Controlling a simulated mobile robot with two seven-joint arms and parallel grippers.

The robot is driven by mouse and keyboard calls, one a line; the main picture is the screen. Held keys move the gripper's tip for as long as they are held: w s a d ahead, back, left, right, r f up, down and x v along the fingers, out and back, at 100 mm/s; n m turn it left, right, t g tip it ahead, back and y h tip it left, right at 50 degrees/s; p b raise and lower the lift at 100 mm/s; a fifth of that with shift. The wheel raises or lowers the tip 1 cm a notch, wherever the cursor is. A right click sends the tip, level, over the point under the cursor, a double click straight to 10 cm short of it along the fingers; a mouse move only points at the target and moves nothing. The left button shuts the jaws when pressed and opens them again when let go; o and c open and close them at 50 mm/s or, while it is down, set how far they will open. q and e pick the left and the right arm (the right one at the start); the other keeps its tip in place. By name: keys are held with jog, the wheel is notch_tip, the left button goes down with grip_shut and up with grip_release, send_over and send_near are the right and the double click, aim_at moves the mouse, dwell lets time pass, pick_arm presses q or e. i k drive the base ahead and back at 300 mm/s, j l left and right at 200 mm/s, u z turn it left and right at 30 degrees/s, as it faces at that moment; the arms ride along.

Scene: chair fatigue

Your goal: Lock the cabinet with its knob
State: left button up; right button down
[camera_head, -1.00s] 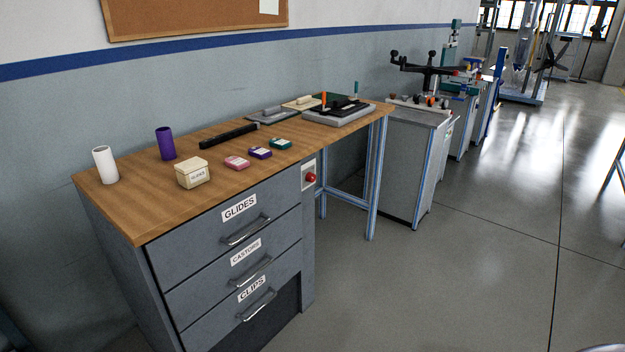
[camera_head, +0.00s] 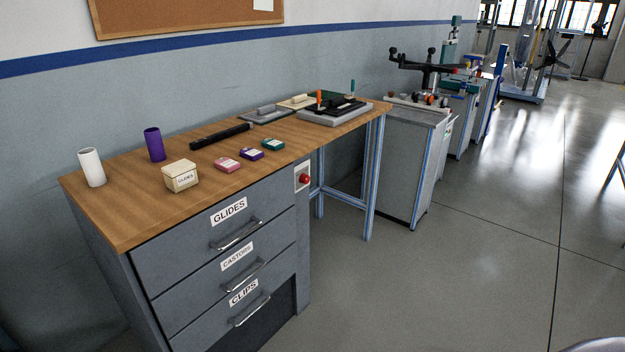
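The grey cabinet (camera_head: 306,240) stands under the wooden worktop, with drawers labelled GLIDES (camera_head: 195,247), CASTORS (camera_head: 203,282) and CLIPS (camera_head: 215,318). All these drawers look shut. The red knob (camera_head: 305,179) sits on a pale plate at the upper right of the cabinet front, beside the top drawer. Its turn position is too small to tell. Neither of my grippers is in view, and nothing touches the knob.
The worktop (camera_head: 130,222) holds white and purple cylinders, a cream GLIDES box (camera_head: 180,176), small coloured boxes, a black bar and a grey fixture (camera_head: 335,112). A grey machine cabinet (camera_head: 408,170) stands to the right.

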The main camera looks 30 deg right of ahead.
aim_at(303, 178)
jog(key=i+l, duration=0.2)
jog(key=l, duration=0.4)
jog(key=i+l, duration=0.2)
jog(key=l, duration=0.4)
jog(key=i+l+u, duration=0.1)
jog(key=l, duration=0.5)
jog(key=i+l, duration=0.25)
jog(key=l, duration=0.35)
jog(key=i+l+u, duration=0.1)
jog(key=l, duration=0.5)
jog(key=i+l, duration=0.25)
jog(key=l, duration=0.35)
jog(key=i+l, duration=0.15)
jog(key=l, duration=0.45)
jog(key=i+l+u, duration=0.1)
jog(key=l, duration=0.55)
